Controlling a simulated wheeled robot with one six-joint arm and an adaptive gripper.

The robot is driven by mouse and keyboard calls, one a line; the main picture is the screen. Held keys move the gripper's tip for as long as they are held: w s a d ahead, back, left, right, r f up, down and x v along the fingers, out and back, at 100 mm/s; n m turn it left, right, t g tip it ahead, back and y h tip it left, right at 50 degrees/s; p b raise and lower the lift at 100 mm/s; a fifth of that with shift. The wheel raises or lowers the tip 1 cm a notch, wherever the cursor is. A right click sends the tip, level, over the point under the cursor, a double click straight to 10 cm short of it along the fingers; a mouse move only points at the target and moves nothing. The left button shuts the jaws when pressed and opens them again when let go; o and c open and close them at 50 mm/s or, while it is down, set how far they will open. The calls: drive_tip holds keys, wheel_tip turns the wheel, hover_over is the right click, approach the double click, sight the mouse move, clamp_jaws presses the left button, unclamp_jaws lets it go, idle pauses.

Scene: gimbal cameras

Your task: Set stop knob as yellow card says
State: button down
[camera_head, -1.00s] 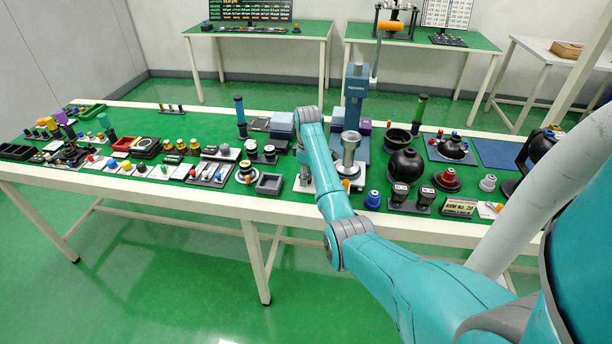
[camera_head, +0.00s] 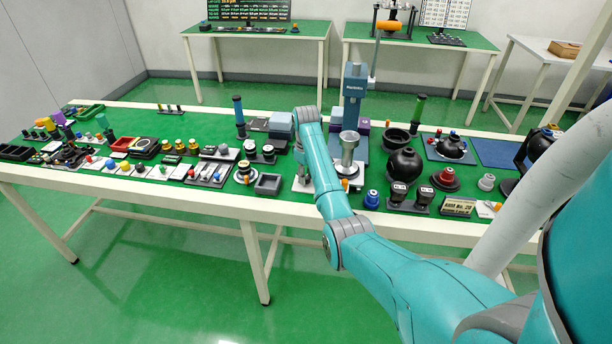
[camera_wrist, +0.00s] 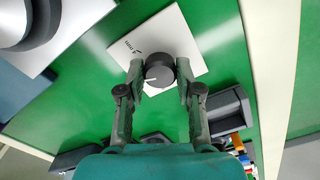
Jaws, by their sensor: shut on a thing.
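In the wrist view a round black knob (camera_wrist: 160,66) with a white pointer line sits on a white plate (camera_wrist: 183,30). The pointer runs toward the lower left of the picture.
A blue stand (camera_head: 354,85) with a grey cup-shaped part (camera_head: 349,138) rises beside my wrist. A grey open box (camera_head: 268,184) is to the left, a blue knob (camera_head: 372,199) to the right. A dark block (camera_wrist: 230,110) lies close to my right finger in the wrist view.

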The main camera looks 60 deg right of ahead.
drive_tip(key=m, duration=0.4)
drive_tip(key=shift+m, duration=2)
drive_tip(key=c, duration=0.8)
unclamp_jaws()
drive_tip(key=shift+o, duration=0.2)
